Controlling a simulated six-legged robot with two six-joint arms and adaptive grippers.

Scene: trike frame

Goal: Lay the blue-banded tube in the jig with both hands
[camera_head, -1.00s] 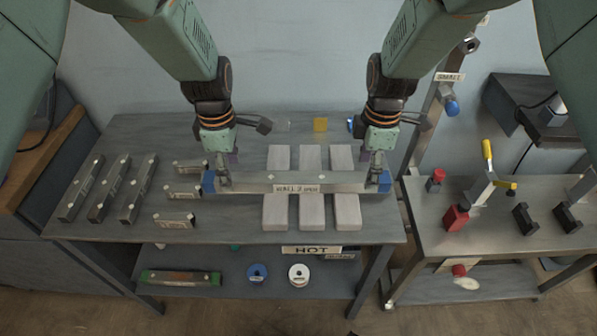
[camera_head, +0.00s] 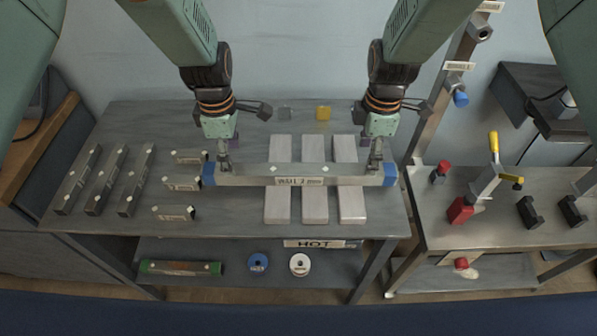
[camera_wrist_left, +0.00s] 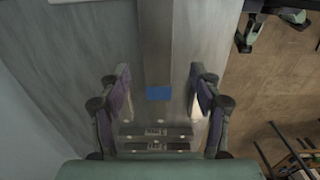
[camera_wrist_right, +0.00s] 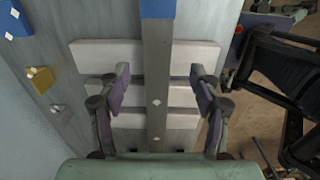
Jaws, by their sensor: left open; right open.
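The blue-banded tube (camera_head: 250,175), a long grey square bar with a blue band at each end, lies left to right across pale blocks on the main table. My left gripper (camera_head: 224,160) is at its left end and my right gripper (camera_head: 376,160) is near its right end. Both are open. In the left wrist view the tube (camera_wrist_left: 168,45) runs between the spread fingers, its blue band (camera_wrist_left: 158,93) showing. In the right wrist view the tube (camera_wrist_right: 156,60) also runs between open fingers. Finger contact cannot be told. Black cradles (camera_head: 529,212), possibly the jig, stand on the right bench.
Several grey bars (camera_head: 107,180) and small labelled pieces (camera_head: 182,184) lie left of the tube.

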